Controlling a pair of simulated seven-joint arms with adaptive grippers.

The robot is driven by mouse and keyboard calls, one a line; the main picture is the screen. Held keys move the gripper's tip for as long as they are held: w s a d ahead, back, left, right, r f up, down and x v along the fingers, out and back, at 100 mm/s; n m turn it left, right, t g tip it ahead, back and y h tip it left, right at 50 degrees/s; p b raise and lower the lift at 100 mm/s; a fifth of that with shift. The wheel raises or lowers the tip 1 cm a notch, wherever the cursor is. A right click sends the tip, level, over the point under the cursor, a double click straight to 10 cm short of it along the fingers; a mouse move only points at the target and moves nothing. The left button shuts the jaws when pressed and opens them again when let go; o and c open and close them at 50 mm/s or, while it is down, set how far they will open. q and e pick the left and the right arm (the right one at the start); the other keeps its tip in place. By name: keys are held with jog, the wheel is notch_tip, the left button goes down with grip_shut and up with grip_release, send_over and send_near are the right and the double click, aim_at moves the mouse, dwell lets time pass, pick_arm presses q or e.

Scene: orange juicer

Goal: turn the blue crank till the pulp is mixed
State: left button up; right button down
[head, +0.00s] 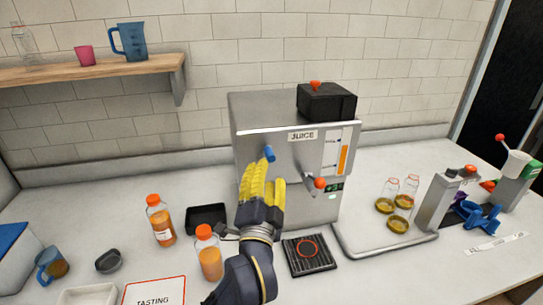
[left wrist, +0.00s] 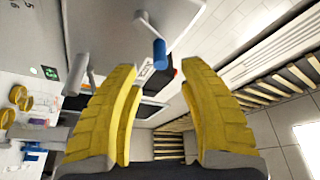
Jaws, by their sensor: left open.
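The juicer (head: 292,145) is a grey metal box labelled JUICE, standing on the white counter against the tiled wall. Its blue crank (head: 270,153) sticks out of the front face on the left side. My left gripper (head: 263,172), with yellow fingers, is just below and in front of the crank. In the left wrist view the blue crank handle (left wrist: 160,55) lies ahead of and between the two spread fingers (left wrist: 160,85), which are open and hold nothing. My right gripper is not in view.
A red-knobbed lever (head: 319,184) sits right of the crank above a black drip tray (head: 308,255). Orange-capped bottles (head: 160,220) stand to the left. Small jars (head: 389,195) stand on a tray to the right. A shelf (head: 90,70) hangs at upper left.

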aim_at(270, 156)
pick_arm(q)
jog(key=shift+x, duration=3.45)
grip_shut()
